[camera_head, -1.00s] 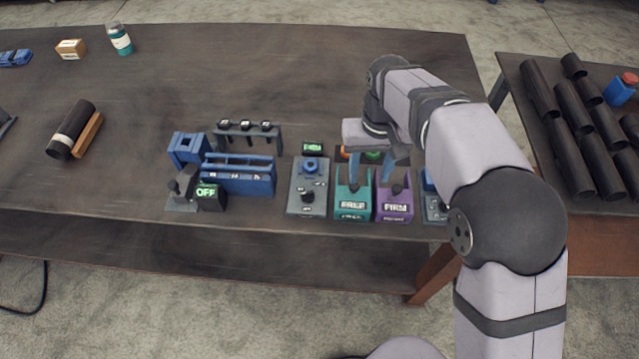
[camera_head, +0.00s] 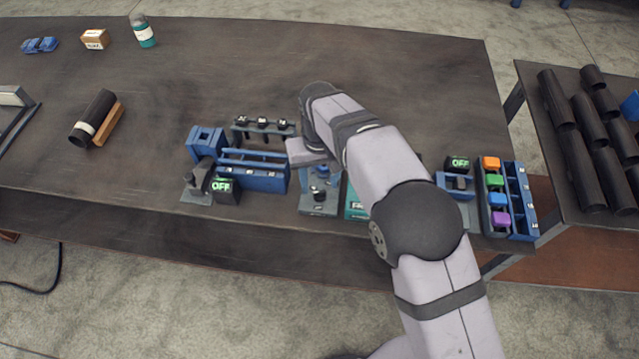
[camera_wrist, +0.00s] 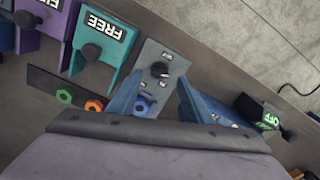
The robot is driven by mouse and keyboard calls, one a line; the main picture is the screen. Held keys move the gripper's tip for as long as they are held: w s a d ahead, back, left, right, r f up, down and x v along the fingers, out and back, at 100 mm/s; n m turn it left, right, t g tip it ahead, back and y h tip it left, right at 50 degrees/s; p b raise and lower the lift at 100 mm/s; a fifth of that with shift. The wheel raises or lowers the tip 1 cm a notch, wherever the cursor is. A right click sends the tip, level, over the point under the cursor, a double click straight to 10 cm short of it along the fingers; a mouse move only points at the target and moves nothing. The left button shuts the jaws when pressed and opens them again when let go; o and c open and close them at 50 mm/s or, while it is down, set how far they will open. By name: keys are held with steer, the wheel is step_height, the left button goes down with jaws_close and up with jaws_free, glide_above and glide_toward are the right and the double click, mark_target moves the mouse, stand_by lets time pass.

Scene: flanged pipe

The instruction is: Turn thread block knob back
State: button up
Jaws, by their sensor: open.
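The thread block (camera_wrist: 172,57) is a grey plate with a black knob (camera_wrist: 160,70) and a blue ring (camera_wrist: 143,104). In the head view the thread block (camera_head: 318,206) is partly hidden by my gripper and arm. My gripper (camera_wrist: 160,80) is open and empty, its two blue fingers spread over the block. In the wrist view the knob shows between and just beyond the fingertips; I cannot tell the height gap. My gripper also shows in the head view (camera_head: 320,178), pointing down over the block.
In the wrist view, a teal FREE block (camera_wrist: 105,50) and a purple block (camera_wrist: 62,25) stand left of the thread block, with orange (camera_wrist: 95,104) and green (camera_wrist: 65,97) nuts nearby. A blue rack (camera_head: 255,180) and a green OFF display (camera_head: 224,187) stand left in the head view.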

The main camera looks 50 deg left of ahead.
mark_target(319, 191)
steer(key=shift+f+p, duration=0.45)
steer(key=shift+f, duration=1.15)
steer(key=c, duration=1.1)
steer(key=shift+o, duration=0.2)
steer(key=shift+n, duration=0.4)
steer(key=n+b, duration=0.1)
steer(key=n, duration=0.3)
steer(key=shift+r+n+b, duration=0.1)
steer(key=shift+n+b, duration=0.4)
steer(key=shift+n, duration=2)
steer(key=shift+a, duration=0.1)
